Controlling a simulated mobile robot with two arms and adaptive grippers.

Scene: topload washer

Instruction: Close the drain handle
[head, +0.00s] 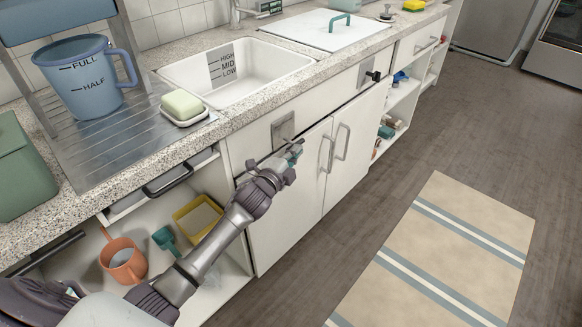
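A square metal plate (281,129) is set in the white front panel below the sink's front edge. My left gripper (294,150) is just below and in front of this plate, close to the panel. A small teal part (297,147) shows at its fingertips; it may be the drain handle, but I cannot tell for sure. The fingers are too small and overlapped to show whether they are open or shut, or whether they touch it. A second metal plate (364,72) with a black knob (374,76) is farther right on the same panel. My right gripper is not in view.
The white basin (285,62) with level marks is above the panel. Cabinet doors with metal handles (342,141) are below and right of my gripper. A blue jug (88,75) and soap dish (183,119) stand left. The floor right of the cabinet is open, with a striped rug (440,250).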

